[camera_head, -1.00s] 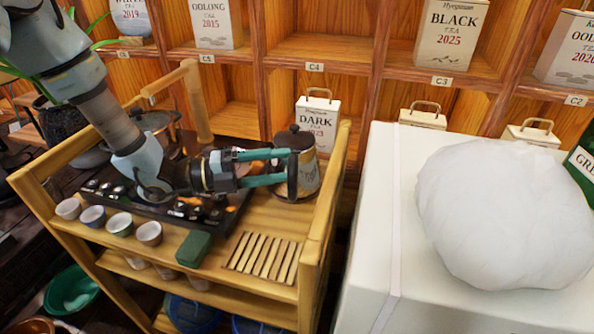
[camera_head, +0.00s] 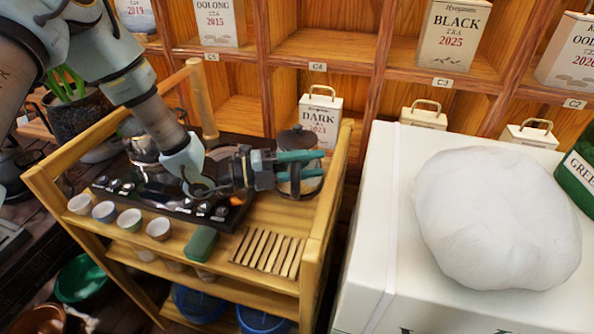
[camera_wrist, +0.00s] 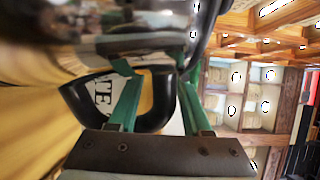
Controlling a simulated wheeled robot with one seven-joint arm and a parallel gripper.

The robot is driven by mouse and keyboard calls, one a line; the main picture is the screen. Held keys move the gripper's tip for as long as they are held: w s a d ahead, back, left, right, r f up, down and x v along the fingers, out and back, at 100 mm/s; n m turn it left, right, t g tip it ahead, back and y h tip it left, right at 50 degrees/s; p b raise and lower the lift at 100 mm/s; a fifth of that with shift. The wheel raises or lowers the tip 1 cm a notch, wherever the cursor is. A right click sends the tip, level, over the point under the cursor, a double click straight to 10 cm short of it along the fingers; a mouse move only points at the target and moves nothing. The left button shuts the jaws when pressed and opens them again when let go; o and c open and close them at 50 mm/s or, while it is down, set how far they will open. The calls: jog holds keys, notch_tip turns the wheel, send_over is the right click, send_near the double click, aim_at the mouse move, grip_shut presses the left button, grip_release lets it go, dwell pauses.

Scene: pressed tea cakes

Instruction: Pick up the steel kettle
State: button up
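The steel kettle (camera_head: 298,140), with a dark lid, stands at the right end of the wooden cart's top. My gripper (camera_head: 318,164) reaches it from the left, with its two green fingers apart and level in front of its body. In the wrist view, the kettle's steel body (camera_wrist: 150,42) fills the upper part and its black handle (camera_wrist: 167,105) forms a loop below. One finger of my gripper (camera_wrist: 160,60) lies inside the loop and the other outside, with the handle's side between them and gaps showing. Part of the kettle is hidden behind the fingers.
The wooden cart (camera_head: 272,215) has raised side rails, one close to the kettle's right. Small cups (camera_head: 130,218), a green block (camera_head: 201,243) and a slatted rack (camera_head: 268,250) lie in front. A white box (camera_head: 385,200) stands right; tea shelves (camera_head: 328,50) stand behind.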

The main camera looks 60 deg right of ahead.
grip_shut()
dwell(1.0)
